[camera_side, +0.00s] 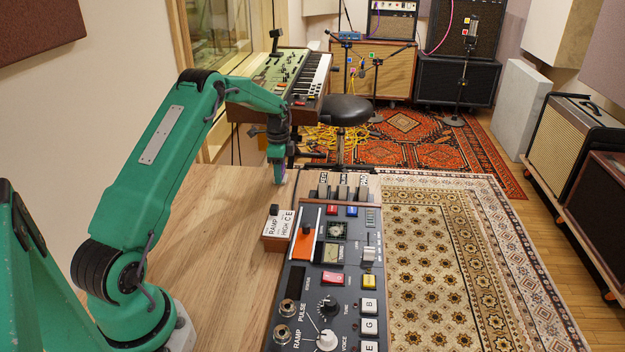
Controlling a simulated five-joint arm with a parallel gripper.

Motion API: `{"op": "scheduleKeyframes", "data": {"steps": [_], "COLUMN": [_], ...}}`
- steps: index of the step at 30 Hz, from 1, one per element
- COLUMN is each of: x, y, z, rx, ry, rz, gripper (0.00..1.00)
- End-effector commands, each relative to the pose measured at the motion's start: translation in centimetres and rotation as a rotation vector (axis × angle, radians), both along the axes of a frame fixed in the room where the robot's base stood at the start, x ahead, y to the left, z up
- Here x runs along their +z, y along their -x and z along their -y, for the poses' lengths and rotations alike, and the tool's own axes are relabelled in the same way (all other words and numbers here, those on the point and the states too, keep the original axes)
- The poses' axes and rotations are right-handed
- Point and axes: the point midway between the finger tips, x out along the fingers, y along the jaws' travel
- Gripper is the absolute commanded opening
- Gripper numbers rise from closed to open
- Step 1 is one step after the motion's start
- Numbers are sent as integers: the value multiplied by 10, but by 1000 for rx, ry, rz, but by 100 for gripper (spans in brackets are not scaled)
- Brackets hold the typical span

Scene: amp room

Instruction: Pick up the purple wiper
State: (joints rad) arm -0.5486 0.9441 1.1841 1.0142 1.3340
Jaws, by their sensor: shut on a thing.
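My gripper (278,176) points down above the far part of the wooden table, just behind the grey control panel. It is shut on a small pale purplish thing, the purple wiper (280,182), of which only a little shows below the fingertips. The fingers hide most of it. I cannot tell whether its lower end touches the table top.
The wooden table (215,225) is bare left of the grey control panel (325,285), which carries knobs, switches and a slider. A small wooden block with a lettered label (279,227) sits at the panel's left edge. A keyboard (290,78) and black stool (345,110) stand beyond.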

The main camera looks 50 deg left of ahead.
Motion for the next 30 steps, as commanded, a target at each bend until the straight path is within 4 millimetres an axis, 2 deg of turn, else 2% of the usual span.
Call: {"op": "scheduleKeyframes", "data": {"steps": [5,11,24,30], "x": [14,42,85,100], "y": [-1,-1,-2,-2], "z": [-1,-1,77,102], "rx": [0,0,-4,-2], "ry": [-3,-4,-1,-1], "rz": [4,5,3,3], "gripper": [19,19,19,19]}}
